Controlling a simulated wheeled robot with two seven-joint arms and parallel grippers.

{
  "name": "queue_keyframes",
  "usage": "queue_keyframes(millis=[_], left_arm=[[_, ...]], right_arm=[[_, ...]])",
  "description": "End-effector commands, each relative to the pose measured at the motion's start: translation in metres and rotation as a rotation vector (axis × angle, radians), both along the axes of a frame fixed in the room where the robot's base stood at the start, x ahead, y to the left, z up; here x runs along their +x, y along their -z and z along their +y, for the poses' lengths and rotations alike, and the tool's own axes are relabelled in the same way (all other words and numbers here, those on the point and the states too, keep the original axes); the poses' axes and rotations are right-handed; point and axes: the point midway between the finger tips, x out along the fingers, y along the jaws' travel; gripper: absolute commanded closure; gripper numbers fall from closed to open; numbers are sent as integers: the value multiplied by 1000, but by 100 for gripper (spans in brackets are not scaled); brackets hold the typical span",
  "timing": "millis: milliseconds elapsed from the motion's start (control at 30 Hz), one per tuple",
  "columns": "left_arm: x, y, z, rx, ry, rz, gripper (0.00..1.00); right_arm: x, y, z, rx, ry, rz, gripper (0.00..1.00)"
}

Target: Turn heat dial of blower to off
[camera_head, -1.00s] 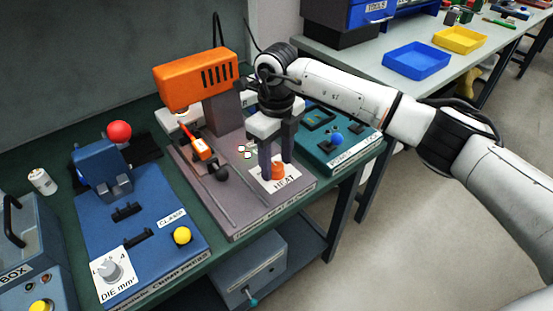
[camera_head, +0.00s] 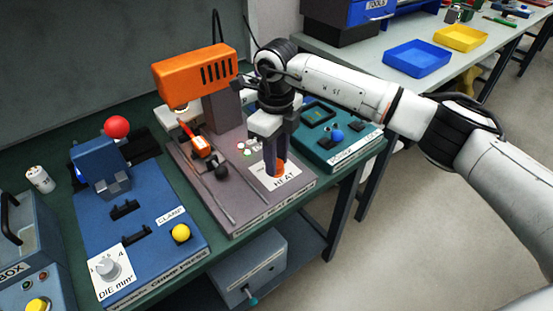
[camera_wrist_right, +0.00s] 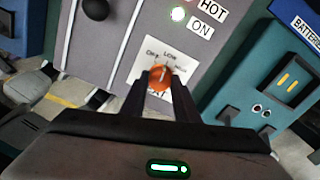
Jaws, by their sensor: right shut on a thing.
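The heat dial (camera_head: 282,168) is a small orange knob on a white plate marked HEAT, at the front right of the blower (camera_head: 188,80). In the right wrist view the dial (camera_wrist_right: 161,77) sits between the fingertips, with labels that read like OFF, LOW and HIGH around it. Its pale mark points roughly toward LOW. My right gripper (camera_head: 277,166) points down and is shut on the dial, and its fingers partly hide it in the head view. In the right wrist view a green light (camera_wrist_right: 179,14) glows beside the ON label. My left gripper is not in view.
A blue crimp press (camera_head: 150,225) with a yellow button stands to the left. A teal station (camera_head: 345,150) with a blue knob stands close on the right. The blower's orange tool (camera_head: 200,148) and black knob lie left of my gripper.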

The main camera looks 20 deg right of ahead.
Motion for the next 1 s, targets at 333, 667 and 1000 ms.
queue_keyframes(millis=[333, 667, 1000], left_arm=[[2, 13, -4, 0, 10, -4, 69], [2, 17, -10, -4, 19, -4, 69], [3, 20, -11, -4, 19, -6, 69]], right_arm=[[1, 1, 0, -1, -287, -2, 95], [1, 0, 0, 0, -531, -3, 95], [1, -1, 0, 0, -656, -3, 95]])
